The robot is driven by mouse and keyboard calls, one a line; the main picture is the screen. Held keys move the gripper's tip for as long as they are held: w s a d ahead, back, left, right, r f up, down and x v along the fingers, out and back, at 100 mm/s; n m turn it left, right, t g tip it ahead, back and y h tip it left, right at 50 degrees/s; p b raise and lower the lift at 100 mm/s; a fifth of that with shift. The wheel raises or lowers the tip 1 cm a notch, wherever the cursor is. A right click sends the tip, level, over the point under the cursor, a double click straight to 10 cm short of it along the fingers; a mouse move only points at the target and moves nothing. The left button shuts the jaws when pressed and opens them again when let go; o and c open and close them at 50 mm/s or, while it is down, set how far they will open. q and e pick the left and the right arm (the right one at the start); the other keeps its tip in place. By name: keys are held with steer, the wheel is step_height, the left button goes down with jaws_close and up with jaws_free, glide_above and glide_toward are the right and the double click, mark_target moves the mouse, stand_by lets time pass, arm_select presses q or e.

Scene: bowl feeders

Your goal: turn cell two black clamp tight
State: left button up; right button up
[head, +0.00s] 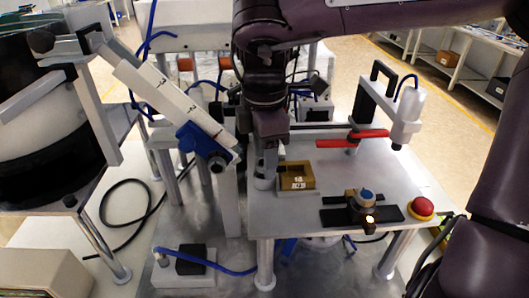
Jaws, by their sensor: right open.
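Several black parts show, and I cannot tell for sure which is the cell two black clamp. A black knob (41,41) sits on a bracket beside the large bowl at the left. My right gripper (265,168) points down at the left edge of the grey table, just left of the brass-coloured bin. It is open, and nothing shows held in it. Its fingertips are partly hard to make out against the metal behind. My left gripper is not in view.
The grey table (290,217) carries a brass-coloured bin (297,184), a red lever (367,136), a black fixture with a blue-topped knob (366,195) and a red button (421,206). A white sloping track (165,95) with a blue clamp (197,142) stands at the left.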

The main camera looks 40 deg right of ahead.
step_height(320, 180, up, 8)
steer(key=shift+f+p, duration=0.1)
steer(key=shift+p, duration=0.65)
